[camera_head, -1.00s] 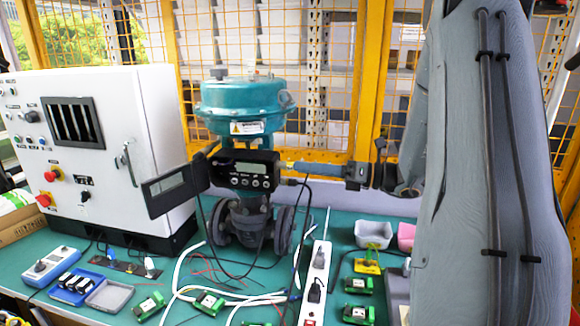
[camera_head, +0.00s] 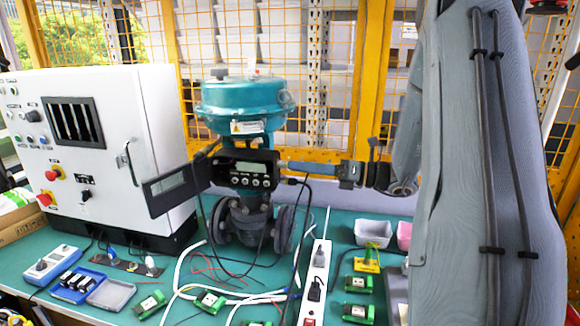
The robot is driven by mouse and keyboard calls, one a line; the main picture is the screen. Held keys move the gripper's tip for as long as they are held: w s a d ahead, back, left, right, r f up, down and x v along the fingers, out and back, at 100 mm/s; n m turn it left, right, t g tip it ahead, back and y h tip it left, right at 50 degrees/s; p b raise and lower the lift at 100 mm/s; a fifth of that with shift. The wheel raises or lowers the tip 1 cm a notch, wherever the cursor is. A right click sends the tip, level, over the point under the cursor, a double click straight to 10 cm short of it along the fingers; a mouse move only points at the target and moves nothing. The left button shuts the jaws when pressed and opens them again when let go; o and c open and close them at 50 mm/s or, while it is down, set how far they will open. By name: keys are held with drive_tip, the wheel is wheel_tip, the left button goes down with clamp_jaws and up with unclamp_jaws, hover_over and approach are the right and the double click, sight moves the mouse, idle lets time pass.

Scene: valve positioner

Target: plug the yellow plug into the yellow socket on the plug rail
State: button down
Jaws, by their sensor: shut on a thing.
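My arm's large grey link fills the right side. Its dark end, with my gripper (camera_head: 376,172), shows small beside the valve, level with the positioner. It is shut, but the thing in it is too small and hidden to make out. A dark strip, seemingly the plug rail (camera_head: 128,266), lies on the table before the white cabinet, with a blue connector (camera_head: 112,253) and a white one (camera_head: 150,264) standing on it.
The teal valve (camera_head: 240,100) with its black positioner (camera_head: 250,170) stands mid-table. A white power strip (camera_head: 316,270), loose cables and several green modules (camera_head: 209,303) lie in front. The white cabinet (camera_head: 150,110) blocks the left.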

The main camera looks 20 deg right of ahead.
drive_tip(key=shift+s+d, duration=0.1)
drive_tip(key=shift+d, duration=0.05)
drive_tip(key=shift+p+v, duration=0.8)
drive_tip(key=shift+v, duration=1.8)
